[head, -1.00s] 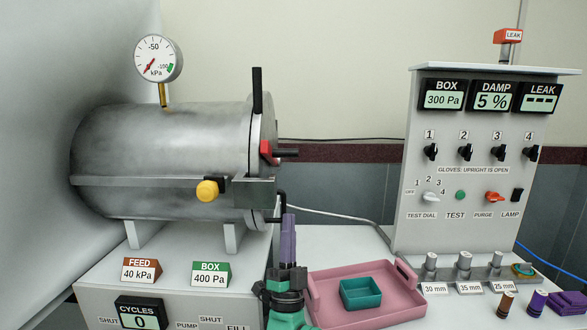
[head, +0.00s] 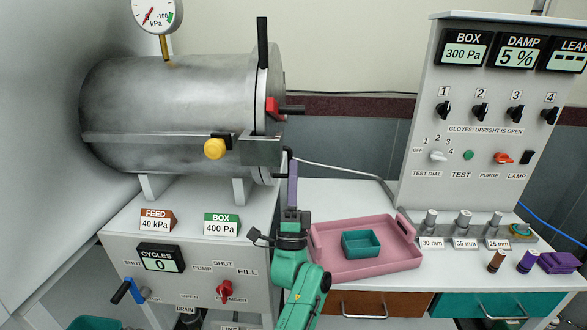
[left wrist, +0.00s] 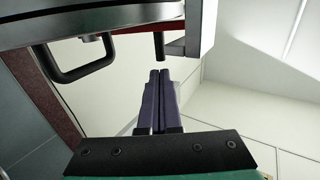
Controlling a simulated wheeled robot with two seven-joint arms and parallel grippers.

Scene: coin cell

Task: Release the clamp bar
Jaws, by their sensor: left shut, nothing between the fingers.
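The grey metal chamber (head: 170,105) lies on its side, with its door at its right end. A black upright bar (head: 263,42) rises at the door's top. A red piece (head: 272,108) with a black rod (head: 292,109) sticks out of the door's right side. I cannot tell for sure which of these is the clamp bar. My left gripper (head: 292,165) points up, below and near the door's lower right. Its purple fingers are shut and empty. In the left wrist view, the shut fingers (left wrist: 159,74) lie just below a black peg (left wrist: 159,46). My right gripper is out of view.
A yellow knob (head: 215,148) sits on the chamber's front. A black looped handle (left wrist: 85,62) hangs left of the fingers in the wrist view. A pink tray (head: 330,269) with a teal box (head: 361,244) stands right of my arm. A control panel (head: 470,180) stands at the right.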

